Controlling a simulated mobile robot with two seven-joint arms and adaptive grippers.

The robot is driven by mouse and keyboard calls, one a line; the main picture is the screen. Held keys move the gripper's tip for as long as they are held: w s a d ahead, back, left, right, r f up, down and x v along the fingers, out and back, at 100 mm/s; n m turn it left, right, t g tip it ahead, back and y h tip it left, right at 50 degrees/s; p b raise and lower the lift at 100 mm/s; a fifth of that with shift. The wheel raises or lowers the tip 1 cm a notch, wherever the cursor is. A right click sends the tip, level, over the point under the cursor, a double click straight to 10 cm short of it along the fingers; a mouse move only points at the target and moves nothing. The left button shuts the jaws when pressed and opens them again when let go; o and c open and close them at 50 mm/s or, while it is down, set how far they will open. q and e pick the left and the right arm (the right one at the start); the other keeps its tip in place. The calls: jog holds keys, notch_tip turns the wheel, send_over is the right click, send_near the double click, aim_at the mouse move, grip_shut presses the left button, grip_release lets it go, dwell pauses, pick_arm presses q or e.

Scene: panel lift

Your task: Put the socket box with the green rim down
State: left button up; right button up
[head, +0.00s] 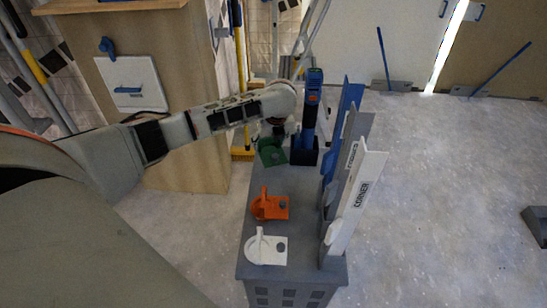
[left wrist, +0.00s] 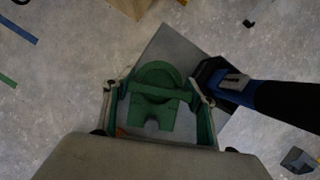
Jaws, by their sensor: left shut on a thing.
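The green piece (head: 271,152), which I take for the socket box with the green rim, is at the far end of the grey cabinet top (head: 306,185). My left gripper (head: 277,135) is over it, partly hidden by its own wrist. In the left wrist view the green piece (left wrist: 154,118) shows a rounded ring and a notched flat part between the two fingers of my left gripper (left wrist: 158,98), which is shut on it. I cannot tell whether the piece touches the cabinet top. My right gripper is not in view.
An orange piece (head: 270,206) and a white piece (head: 266,248) sit nearer on the cabinet top. A blue tool (head: 312,105) stands upright in a dark holder (head: 304,154) close beside the gripper. Upright panels, including a white one (head: 352,208), line the right edge. A wooden cabinet (head: 190,150) stands left.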

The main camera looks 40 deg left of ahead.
aim_at(270, 155)
pick_arm(q)
jog(key=shift+f, duration=0.85)
notch_tip(270, 155, down, 5)
jog(key=shift+s+r+b, duration=0.1)
jog(key=shift+r+b, duration=0.05)
jog(key=shift+b, duration=1.05)
jog(key=shift+f, duration=0.3)
jog(key=shift+r, duration=0.3)
jog(key=shift+c, duration=0.8)
jog(key=o, duration=1.5)
jog(key=shift+f, duration=0.1)
jog(key=shift+o, duration=0.6)
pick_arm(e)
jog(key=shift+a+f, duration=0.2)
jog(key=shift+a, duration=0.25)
